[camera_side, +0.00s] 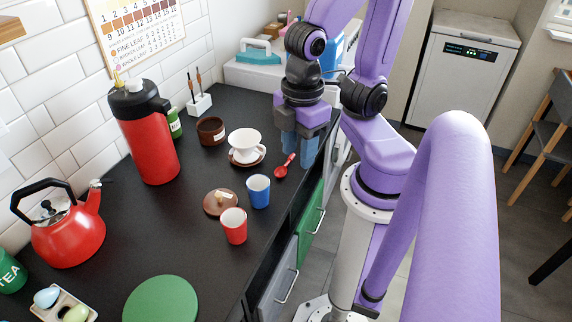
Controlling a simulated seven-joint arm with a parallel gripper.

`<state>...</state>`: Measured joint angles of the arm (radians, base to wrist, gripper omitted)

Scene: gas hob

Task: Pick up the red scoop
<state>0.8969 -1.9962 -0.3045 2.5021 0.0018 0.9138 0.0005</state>
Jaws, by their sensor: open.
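A small red scoop (282,170) lies on the black countertop (190,222), close to the counter's right edge. Its handle points up and to the right in the picture, toward my gripper. My gripper (300,154) points down with its blue fingers apart, just right of the scoop's handle end. The fingers are low near the counter edge. Nothing shows between them, and I cannot tell whether they touch the handle.
A white dripper on a saucer (246,146), a blue cup (258,191), a red cup (233,226) and a brown lid (220,202) stand left of the scoop. A red flask (147,135) and red kettle (66,228) are farther left. A green disc (160,301) lies in front.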

